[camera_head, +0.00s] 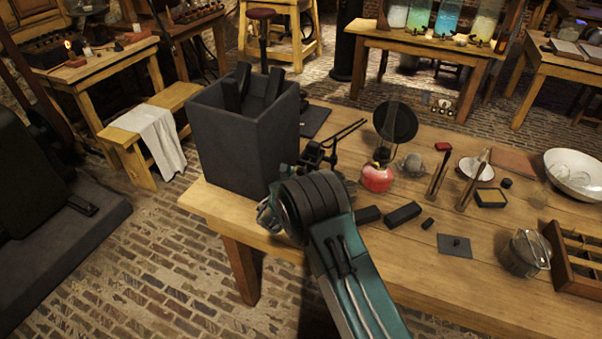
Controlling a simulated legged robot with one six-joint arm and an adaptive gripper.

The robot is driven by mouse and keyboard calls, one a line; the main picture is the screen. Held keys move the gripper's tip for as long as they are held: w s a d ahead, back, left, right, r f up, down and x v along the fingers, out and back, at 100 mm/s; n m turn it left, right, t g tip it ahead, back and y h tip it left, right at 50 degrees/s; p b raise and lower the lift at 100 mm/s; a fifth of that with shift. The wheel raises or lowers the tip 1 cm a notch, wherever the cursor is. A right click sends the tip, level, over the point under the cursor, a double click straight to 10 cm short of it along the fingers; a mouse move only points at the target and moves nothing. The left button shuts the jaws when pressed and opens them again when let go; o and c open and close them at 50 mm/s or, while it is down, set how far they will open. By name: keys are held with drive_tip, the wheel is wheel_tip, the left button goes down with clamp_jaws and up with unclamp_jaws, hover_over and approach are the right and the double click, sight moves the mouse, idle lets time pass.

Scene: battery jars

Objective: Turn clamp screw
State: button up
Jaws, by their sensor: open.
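A dark metal clamp-like fitting (316,156) with two thin prongs reaching right stands at the table's near side, just right of the dark box. Its lower part is hidden behind my wrist, and I cannot make out a screw on it. My gripper (267,213) is open and shows only as a small metallic part left of my wrist, at the table's front edge below the box. Its fingertips are mostly hidden. I see nothing held in it. The gripper appears below and left of the fitting in the picture; whether they touch cannot be told.
The tall dark box (240,140) holds black slabs on the wooden table (360,275). A round black disc (396,122), red round object (377,177), black blocks (403,214), glass jar (525,252), white bowl (574,172) and wooden divided tray (575,270) stand rightward. Brick floor lies left.

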clamp_jaws()
drive_tip(key=shift+m, duration=0.4)
drive_tip(key=m, duration=0.5)
drive_tip(key=shift+m, duration=0.4)
idle(0.5)
unclamp_jaws()
drive_tip(key=shift+a, duration=0.1)
